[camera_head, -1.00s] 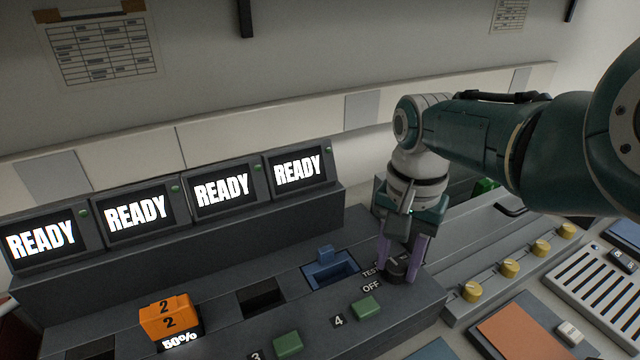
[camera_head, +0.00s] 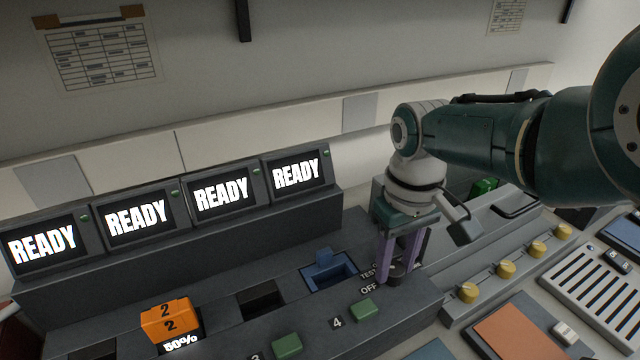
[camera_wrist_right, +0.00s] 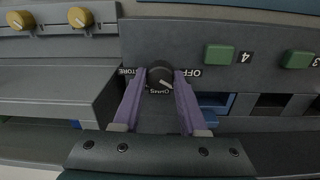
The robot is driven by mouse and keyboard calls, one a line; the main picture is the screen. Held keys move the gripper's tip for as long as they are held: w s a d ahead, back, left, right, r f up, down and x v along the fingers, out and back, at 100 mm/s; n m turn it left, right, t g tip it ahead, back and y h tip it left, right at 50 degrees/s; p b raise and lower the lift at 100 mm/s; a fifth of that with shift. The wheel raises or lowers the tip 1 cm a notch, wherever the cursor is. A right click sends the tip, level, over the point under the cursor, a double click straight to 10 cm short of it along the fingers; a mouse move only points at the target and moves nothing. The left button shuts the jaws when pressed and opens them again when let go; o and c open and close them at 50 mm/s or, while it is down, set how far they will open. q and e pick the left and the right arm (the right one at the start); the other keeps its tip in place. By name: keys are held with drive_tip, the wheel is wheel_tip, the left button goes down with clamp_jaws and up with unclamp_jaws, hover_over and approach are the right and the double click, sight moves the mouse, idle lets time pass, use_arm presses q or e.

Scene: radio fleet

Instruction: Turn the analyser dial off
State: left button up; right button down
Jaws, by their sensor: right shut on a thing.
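The analyser dial (camera_head: 400,274) is a dark round knob at the right end of the grey console, by the labels TEST and OFF. In the right wrist view the dial (camera_wrist_right: 159,76) sits between the fingertips, with a light pointer line slanting to the lower right. The OFF label (camera_wrist_right: 190,73) lies just right of it there, upside down. My right gripper (camera_head: 399,270) reaches down with purple fingers, shut on the dial's sides. The fingers partly hide the dial and labels in the head view. My left gripper is not in view.
A blue socket (camera_head: 330,272) and a green button (camera_head: 364,309) lie left of the dial. An orange block marked 2 (camera_head: 168,318) sits further left. Several READY screens (camera_head: 221,194) line the back. Yellow knobs (camera_head: 507,270) stand to the right.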

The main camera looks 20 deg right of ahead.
sight(395, 268)
drive_tip(key=n, duration=0.6)
idle(0.5)
drive_tip(key=shift+c, duration=2.2)
unclamp_jaws()
wheel_tip(395, 268, up, 10)
drive_tip(key=p, duration=0.8)
